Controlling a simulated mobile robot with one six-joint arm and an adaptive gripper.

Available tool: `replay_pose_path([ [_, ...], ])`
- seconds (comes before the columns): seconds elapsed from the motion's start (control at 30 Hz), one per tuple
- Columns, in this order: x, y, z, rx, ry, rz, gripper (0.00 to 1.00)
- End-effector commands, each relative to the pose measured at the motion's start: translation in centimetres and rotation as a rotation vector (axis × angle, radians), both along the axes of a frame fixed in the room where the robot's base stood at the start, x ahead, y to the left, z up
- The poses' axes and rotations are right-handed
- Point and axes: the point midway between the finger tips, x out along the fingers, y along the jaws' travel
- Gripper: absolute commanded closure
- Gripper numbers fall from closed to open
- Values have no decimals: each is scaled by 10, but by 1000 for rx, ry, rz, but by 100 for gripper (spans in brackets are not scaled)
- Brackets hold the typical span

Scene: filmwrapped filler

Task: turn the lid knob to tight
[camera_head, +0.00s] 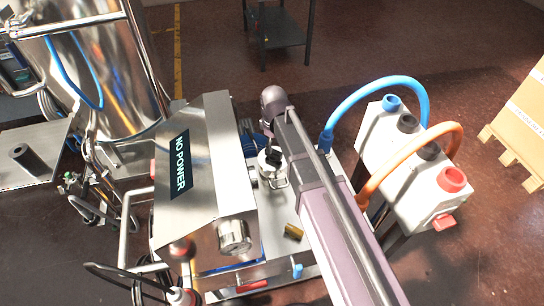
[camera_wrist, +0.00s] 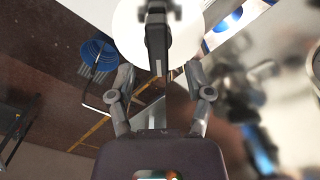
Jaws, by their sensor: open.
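A pale round lid (camera_head: 268,172) sits on a small vessel among the steel equipment in the head view. It fills the top middle of the wrist view as a white disc (camera_wrist: 128,38). A black lid knob (camera_head: 274,156) stands on it; in the wrist view the knob (camera_wrist: 157,40) is a long dark bar. My gripper (camera_wrist: 159,72) is open, with a finger on either side of the knob's near end and visible space at both sides. I cannot tell the height between fingers and knob. In the head view my arm partly hides the gripper.
A steel cabinet (camera_head: 212,150) reading "NO POWER" stands left of the lid. A white unit (camera_head: 400,165) with blue and orange hoses stands right. A brass-coloured cylinder (camera_head: 293,232) lies on the deck nearer the front. A blue coiled item (camera_wrist: 99,54) shows left in the wrist view.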

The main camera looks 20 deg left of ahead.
Motion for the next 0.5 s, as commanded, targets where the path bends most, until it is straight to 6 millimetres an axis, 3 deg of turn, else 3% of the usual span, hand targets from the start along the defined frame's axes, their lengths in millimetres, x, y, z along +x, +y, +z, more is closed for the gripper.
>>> replay_pose_path([
  [0.5, 0, 0, -41, 0, 0, 0, 34],
])
